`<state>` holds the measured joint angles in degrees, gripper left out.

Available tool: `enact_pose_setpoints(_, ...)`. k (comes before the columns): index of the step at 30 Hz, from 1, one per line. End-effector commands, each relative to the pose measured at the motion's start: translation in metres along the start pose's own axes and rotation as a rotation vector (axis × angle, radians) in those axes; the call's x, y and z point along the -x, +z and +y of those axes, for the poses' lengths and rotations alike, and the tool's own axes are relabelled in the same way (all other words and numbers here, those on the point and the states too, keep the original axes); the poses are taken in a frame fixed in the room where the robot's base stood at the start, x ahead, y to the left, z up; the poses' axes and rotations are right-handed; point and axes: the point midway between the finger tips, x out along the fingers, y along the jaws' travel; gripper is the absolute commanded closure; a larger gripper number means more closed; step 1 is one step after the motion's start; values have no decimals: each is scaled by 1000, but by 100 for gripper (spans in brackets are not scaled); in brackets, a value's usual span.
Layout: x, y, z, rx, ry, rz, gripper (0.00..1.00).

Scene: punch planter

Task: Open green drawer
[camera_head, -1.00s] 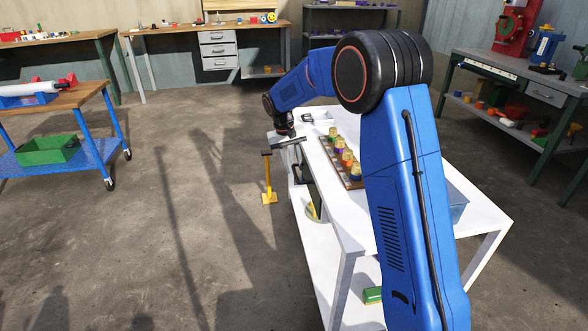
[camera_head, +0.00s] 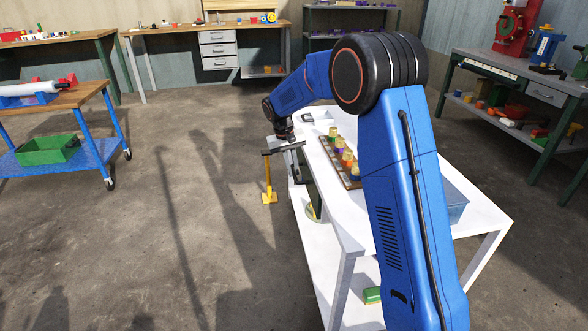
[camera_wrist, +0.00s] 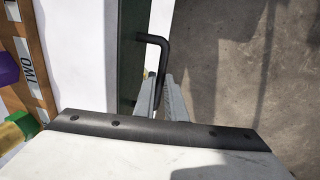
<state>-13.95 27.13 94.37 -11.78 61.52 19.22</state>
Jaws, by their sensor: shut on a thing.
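The green drawer (camera_wrist: 128,50) shows in the wrist view as a narrow dark green strip along the edge of the white worktable. Its black bent handle (camera_wrist: 160,42) sticks out over the floor side. My gripper (camera_wrist: 163,95) is shut on this handle, with both fingers around its lower part. In the head view, my gripper (camera_head: 292,147) is at the table's left side, beside a dark panel (camera_head: 311,185) below the tabletop. My arm covers part of the table, and I cannot tell how far the drawer stands out.
On the white table (camera_head: 345,218) are a board (camera_head: 328,150) with several colored pieces and a blue bin (camera_head: 455,205). A yellow stand (camera_head: 268,185) with a dark top is on the floor close left of my gripper.

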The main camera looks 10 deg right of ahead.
Motion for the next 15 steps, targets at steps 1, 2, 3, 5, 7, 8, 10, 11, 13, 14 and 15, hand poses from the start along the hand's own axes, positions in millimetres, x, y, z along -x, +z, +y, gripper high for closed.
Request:
enact_pose_setpoints(1, 2, 0, -6, 1, -1, 1, 100)
enact_pose_setpoints(2, 2, 0, -9, 2, -1, 1, 100)
enact_pose_setpoints(3, 3, 0, -15, 2, -1, 1, 100)
enact_pose_setpoints(5, 5, 0, -25, 3, -1, 2, 100)
enact_pose_setpoints(7, 8, 0, -39, 4, -1, 2, 100)
enact_pose_setpoints(8, 9, -1, -46, 4, -1, 3, 100)
enact_pose_setpoints(10, 12, -1, -64, 5, -1, 2, 100)
enact_pose_setpoints(11, 14, -1, -72, 5, -1, 2, 100)
enact_pose_setpoints(13, 18, -1, -90, 5, -1, 3, 100)
enact_pose_setpoints(14, 19, -1, -99, 5, -1, 4, 100)
enact_pose_setpoints(15, 21, -1, -109, 4, -1, 3, 100)
